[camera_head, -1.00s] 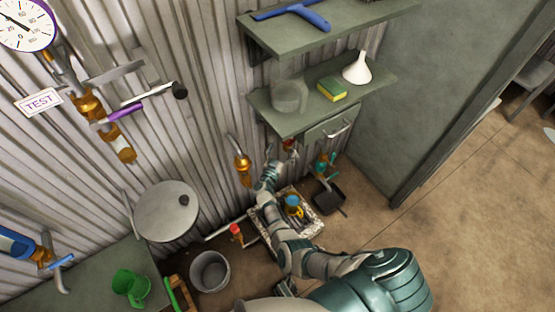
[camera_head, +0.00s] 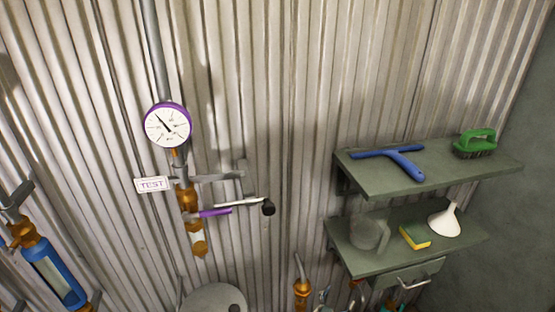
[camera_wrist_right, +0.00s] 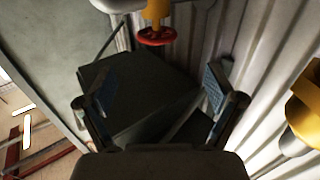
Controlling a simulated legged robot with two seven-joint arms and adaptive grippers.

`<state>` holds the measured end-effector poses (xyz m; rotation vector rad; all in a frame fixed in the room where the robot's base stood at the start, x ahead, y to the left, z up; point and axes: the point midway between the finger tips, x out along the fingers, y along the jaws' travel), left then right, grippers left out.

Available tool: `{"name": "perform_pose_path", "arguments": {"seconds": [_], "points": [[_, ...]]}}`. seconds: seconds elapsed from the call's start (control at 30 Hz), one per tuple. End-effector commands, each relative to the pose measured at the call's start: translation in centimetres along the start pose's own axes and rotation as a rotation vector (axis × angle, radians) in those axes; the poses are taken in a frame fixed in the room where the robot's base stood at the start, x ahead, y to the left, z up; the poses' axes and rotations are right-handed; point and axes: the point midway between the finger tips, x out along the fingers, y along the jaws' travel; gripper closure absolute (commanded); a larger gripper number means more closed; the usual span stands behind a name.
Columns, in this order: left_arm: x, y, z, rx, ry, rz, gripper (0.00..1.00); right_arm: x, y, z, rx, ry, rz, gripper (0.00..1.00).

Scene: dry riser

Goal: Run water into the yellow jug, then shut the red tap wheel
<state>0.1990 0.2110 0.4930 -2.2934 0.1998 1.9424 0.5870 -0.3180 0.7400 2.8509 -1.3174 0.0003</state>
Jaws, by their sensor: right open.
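The red tap wheel (camera_wrist_right: 156,36) shows at the top of the right wrist view, on a yellow stem, ahead of my right gripper (camera_wrist_right: 160,84). The two fingers stand apart on either side of a dark grey box-like shape, with nothing held between them. The yellow jug is not in the head view now. A yellow object (camera_wrist_right: 304,108) is cut off at the right of the wrist view; I cannot tell what it is. My left gripper is not in view.
Two green shelves stand above right of the gripper. The lower shelf (camera_head: 375,264) bears a clear jug (camera_head: 369,233), sponge (camera_head: 415,237) and funnel (camera_head: 445,220). A gauge (camera_head: 167,126) and purple-handled valve (camera_head: 214,212) are on the corrugated wall.

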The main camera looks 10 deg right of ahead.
Motion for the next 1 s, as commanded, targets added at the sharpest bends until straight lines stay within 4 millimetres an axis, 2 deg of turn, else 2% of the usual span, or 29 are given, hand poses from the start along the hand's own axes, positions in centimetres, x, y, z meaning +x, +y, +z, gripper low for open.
{"name": "perform_pose_path", "arguments": {"seconds": [0.07, 0.17, 0.27, 0.3, 0.37, 0.4, 0.47, 0.5, 0.57, 0.6, 0.7, 0.83, 0.9, 1.0], "points": [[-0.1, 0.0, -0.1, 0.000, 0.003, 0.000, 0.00, -0.2, 0.0, 0.7, -0.011, 0.002, -0.060, 0.08], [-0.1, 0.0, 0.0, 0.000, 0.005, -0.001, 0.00, -1.4, -0.6, 2.9, -0.039, -0.021, -0.252, 0.08], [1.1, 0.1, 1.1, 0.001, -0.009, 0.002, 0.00, -5.5, -0.9, 7.9, -0.110, -0.143, -0.535, 0.08], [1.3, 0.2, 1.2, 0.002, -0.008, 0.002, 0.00, -7.8, -0.6, 10.4, -0.146, -0.222, -0.639, 0.08], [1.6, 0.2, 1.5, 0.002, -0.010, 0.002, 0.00, -11.4, 0.6, 13.8, -0.206, -0.347, -0.758, 0.08], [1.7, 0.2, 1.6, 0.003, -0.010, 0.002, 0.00, -13.6, 1.7, 16.0, -0.246, -0.433, -0.817, 0.08], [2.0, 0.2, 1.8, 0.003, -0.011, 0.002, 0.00, -17.1, 4.0, 19.0, -0.311, -0.564, -0.882, 0.08], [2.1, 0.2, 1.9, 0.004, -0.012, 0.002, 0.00, -19.4, 5.8, 20.8, -0.355, -0.652, -0.912, 0.08], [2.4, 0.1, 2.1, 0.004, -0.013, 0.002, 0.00, -22.6, 8.8, 23.2, -0.427, -0.781, -0.941, 0.08], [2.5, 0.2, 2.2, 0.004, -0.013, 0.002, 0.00, -24.7, 10.9, 24.4, -0.472, -0.862, -0.948, 0.08], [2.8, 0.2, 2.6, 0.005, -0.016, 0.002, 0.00, -29.0, 16.2, 26.7, -0.582, -1.036, -0.938, 0.08], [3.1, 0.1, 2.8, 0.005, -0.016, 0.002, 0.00, -32.7, 21.5, 28.0, -0.690, -1.189, -0.896, 0.08], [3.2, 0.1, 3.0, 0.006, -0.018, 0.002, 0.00, -33.8, 23.2, 28.2, -0.726, -1.235, -0.877, 0.08], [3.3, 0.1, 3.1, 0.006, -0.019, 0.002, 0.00, -34.6, 24.6, 28.4, -0.755, -1.269, -0.859, 0.08]]}}
